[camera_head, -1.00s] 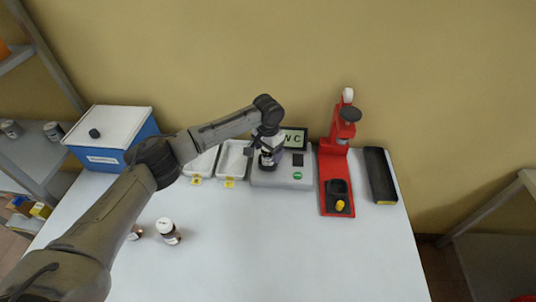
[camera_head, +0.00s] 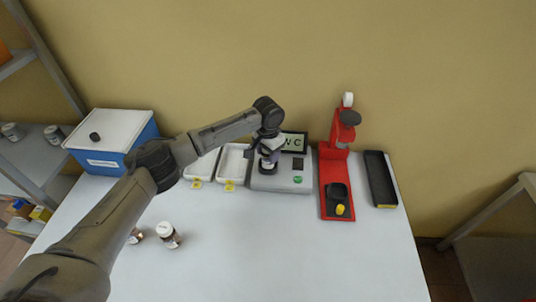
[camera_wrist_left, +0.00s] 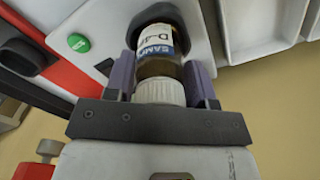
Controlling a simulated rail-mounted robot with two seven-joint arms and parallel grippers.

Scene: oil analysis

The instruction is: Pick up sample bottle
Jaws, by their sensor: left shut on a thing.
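My left gripper (camera_head: 268,152) is over the grey analyzer (camera_head: 295,181) at the back middle of the table. In the left wrist view the left gripper (camera_wrist_left: 160,85) is shut on a sample bottle (camera_wrist_left: 158,66), with purple-grey fingers on both sides. The bottle has a ribbed white cap, a white and blue label and brown contents. Its base lies over a dark round recess in the analyzer; I cannot tell whether it rests inside.
Two white trays (camera_head: 233,163) with yellow tags lie left of the analyzer. A blue box (camera_head: 105,160) with a white lid stands at the back left. A red stand (camera_head: 338,170) and a black tray (camera_head: 380,178) are to the right. The table's front middle is clear.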

